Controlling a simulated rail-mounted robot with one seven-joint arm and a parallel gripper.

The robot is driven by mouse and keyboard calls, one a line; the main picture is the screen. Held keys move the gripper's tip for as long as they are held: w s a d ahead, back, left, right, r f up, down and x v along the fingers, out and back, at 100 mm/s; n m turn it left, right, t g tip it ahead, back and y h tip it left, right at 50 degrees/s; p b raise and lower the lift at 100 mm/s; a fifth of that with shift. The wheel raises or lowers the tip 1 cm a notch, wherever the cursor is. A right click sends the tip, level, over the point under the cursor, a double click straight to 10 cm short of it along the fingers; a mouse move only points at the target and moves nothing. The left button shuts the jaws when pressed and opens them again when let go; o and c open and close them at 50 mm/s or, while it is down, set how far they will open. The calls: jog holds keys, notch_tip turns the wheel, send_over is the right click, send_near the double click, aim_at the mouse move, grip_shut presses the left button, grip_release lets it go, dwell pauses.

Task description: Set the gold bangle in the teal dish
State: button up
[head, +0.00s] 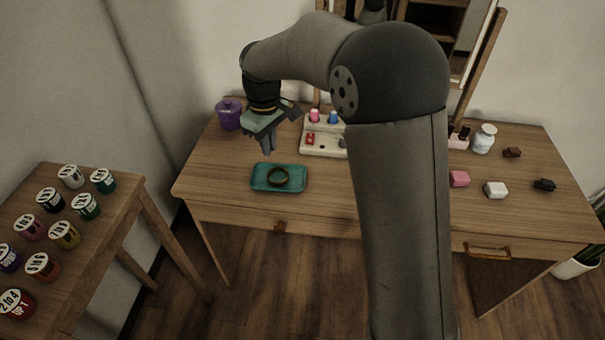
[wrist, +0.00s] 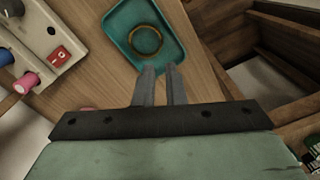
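The gold bangle (head: 278,185) lies inside the teal dish (head: 298,180), near the middle of its floor, on the left part of the wooden desk. The bangle looks dark and thin in the head view. The wrist view shows the bangle (wrist: 145,54) as a whole gold ring within the dish (wrist: 122,22), with nothing gripping it. My gripper (head: 268,148) is above the desk, just behind the dish. In the wrist view my gripper's fingers (wrist: 160,68) stand a little apart with nothing between them. They are apart from the bangle.
A pale board (head: 325,150) with coloured pegs is behind the dish. A white jar (head: 484,139) and small blocks are at the right. A side table (head: 110,212) holds several labelled tubs.

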jog(key=s+d+r+m, duration=0.3)
jog(key=s+d+m, duration=0.1)
jog(key=s+d, duration=0.65)
jog(key=s+d+f+m, duration=0.2)
jog(key=s+d+m, duration=0.1)
jog(key=s, duration=0.6)
jog(key=s+d+f+m, duration=0.1)
jog(key=s+d+m, duration=0.2)
jog(key=s, duration=0.5)
jog(key=shift+s+d+f, duration=0.4)
jog(key=shift+d, duration=0.1)
jog(key=shift+d, duration=0.1)
